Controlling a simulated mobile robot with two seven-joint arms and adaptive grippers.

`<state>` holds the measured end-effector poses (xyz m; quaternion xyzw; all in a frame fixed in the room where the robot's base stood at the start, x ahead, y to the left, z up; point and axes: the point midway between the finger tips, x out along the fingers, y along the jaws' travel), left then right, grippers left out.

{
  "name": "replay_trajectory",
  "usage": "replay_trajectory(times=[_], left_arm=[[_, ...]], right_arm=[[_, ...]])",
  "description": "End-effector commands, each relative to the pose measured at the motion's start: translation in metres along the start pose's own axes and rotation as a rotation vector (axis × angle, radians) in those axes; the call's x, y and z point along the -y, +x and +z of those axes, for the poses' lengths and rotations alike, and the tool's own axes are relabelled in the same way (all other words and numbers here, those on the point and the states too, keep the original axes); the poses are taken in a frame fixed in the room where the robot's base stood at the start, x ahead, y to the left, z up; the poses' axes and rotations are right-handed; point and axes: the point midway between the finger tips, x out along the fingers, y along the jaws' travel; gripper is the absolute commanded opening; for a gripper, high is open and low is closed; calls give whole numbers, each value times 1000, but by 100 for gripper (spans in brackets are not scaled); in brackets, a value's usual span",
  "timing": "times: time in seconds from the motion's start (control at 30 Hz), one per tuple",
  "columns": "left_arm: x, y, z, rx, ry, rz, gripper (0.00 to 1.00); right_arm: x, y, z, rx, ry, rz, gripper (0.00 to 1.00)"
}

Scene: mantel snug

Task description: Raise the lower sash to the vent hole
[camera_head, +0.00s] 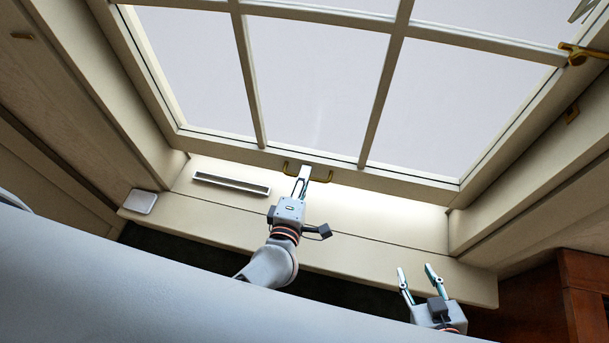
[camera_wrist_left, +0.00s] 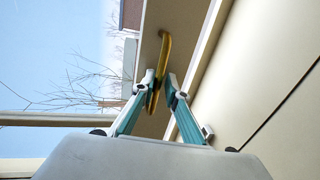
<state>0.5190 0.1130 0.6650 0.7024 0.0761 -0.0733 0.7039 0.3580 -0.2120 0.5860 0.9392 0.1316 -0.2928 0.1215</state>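The lower sash (camera_head: 230,150) has cream bars and several panes. A brass lift handle (camera_head: 322,179) is fixed to its bottom rail. My left gripper (camera_head: 303,180) reaches up to the rail at this handle. In the left wrist view its fingertips (camera_wrist_left: 159,84) close around the brass handle (camera_wrist_left: 163,52), one on each side. A brightly lit strip of sill shows below the rail; the size of any gap is hard to judge. My right gripper (camera_head: 416,275) is open and empty near the sill's front edge. I cannot identify the vent hole with certainty.
A brass fitting (camera_head: 583,53) sits at the sash's right side, with a small brass piece (camera_head: 571,114) on the right frame below it. The sill (camera_head: 370,235) carries a slotted strip (camera_head: 231,184) and a pale square box (camera_head: 140,201). Dark wooden furniture (camera_head: 567,300) stands at lower right.

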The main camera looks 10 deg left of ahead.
Motion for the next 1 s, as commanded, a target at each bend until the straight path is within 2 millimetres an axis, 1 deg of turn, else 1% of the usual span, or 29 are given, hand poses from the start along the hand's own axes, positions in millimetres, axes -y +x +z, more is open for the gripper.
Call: replay_trajectory(times=[0.23, 0.37, 0.47, 0.8, 0.9, 1.0], left_arm=[[-2, 0, 0, 0, 0, 2, 13], [0, -8, 0, 1, 0, 1, 13], [0, -23, 1, 1, -1, 0, 13], [0, -90, 0, 1, 0, -1, 13], [0, -105, 0, 1, 1, 0, 13], [0, -114, 0, 1, 1, 0, 13]], right_arm=[[2, -1, 4, 8, -4, -4, 40], [1, -1, 3, 6, -4, -3, 40], [1, -1, 2, 4, -3, -2, 40], [0, 0, 0, 2, -3, 0, 40], [0, 0, 0, 1, -3, 0, 40], [0, 0, 0, 1, -3, 0, 40]])
